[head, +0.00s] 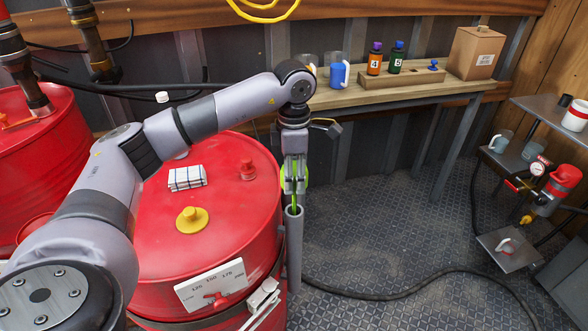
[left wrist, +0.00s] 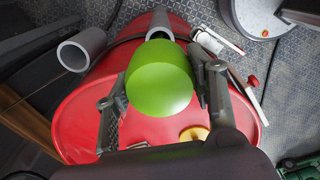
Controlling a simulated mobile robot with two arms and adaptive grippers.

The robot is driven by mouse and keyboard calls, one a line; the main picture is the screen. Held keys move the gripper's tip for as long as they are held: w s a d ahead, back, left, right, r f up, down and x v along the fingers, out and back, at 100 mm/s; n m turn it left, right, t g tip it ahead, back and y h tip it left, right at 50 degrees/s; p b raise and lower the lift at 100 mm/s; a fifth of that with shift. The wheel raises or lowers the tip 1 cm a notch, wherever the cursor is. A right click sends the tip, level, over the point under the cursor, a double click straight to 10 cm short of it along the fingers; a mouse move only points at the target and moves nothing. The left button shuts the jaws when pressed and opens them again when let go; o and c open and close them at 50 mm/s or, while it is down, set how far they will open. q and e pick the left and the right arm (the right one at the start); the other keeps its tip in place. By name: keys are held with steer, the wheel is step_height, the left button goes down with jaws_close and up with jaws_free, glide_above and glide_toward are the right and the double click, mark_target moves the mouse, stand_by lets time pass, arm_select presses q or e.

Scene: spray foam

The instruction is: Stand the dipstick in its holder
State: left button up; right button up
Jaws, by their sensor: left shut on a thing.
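My left gripper (head: 295,182) is shut on the green dipstick (head: 295,199), which hangs upright at the right side of the front red drum. Its lower end meets the mouth of an upright grey tube (head: 294,255), the holder; I cannot tell how far it is inside. In the left wrist view the dipstick's round green head (left wrist: 158,80) sits between the two fingers and hides the shaft. A grey tube (left wrist: 160,20) shows just beyond the head, and a second open grey tube (left wrist: 82,50) stands to the left. My right gripper is not in view.
The red drum (head: 150,245) carries a yellow cap (head: 192,220), a red cap (head: 247,169) and a white checked block (head: 187,178). A wooden bench (head: 400,92) with bottles stands behind. A black hose (head: 420,278) crosses the open metal floor at right.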

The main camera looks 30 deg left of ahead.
mark_target(294, 167)
arm_select(q)
step_height(294, 167, down, 9)
steer(key=b, duration=0.5)
steer(key=o, duration=1.3)
step_height(294, 167, up, 12)
steer(key=shift+r, duration=0.1)
stand_by(0.4)
